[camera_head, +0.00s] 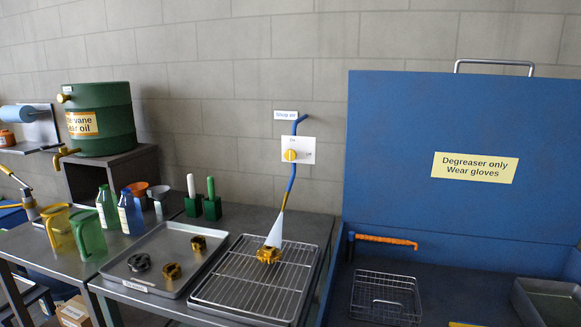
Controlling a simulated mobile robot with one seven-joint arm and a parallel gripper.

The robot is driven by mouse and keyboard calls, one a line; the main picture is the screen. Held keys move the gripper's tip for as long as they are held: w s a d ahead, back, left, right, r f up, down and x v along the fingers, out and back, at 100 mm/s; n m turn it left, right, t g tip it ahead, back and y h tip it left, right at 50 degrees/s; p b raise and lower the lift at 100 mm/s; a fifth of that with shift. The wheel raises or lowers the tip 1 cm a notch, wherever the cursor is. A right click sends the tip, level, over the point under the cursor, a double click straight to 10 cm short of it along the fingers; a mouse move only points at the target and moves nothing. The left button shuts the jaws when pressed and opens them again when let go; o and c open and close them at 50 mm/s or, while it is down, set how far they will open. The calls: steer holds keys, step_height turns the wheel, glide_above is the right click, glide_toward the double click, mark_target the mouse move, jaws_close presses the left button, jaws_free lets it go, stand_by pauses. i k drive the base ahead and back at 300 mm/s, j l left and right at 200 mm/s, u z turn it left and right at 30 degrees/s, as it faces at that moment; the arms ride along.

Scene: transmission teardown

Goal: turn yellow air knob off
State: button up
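The yellow air knob (290,155) sits on a white plate (309,151) on the block wall. Small lettering stands above the knob and to its right, too small to read surely. The knob's exact pointing is too small to tell. A blue air pipe (299,127) comes down behind the plate, and a blue hose (291,180) with a yellow lower end hangs below it. A pale white cone (275,231) spreads from the hose's tip down to a yellow-brown gear part (268,254) on a wire rack. My gripper is not in view.
The wire rack tray (228,297) stands on the bench below the knob. Left of it are a metal tray (150,284) with several parts and two green brush holders (211,207). A large blue degreaser lid (400,130) stands upright at right.

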mark_target(289, 155)
steer(key=i+l+u, duration=0.35)
steer(key=i+u, duration=0.15)
steer(key=i+l+u, duration=0.5)
steer(key=k, duration=0.1)
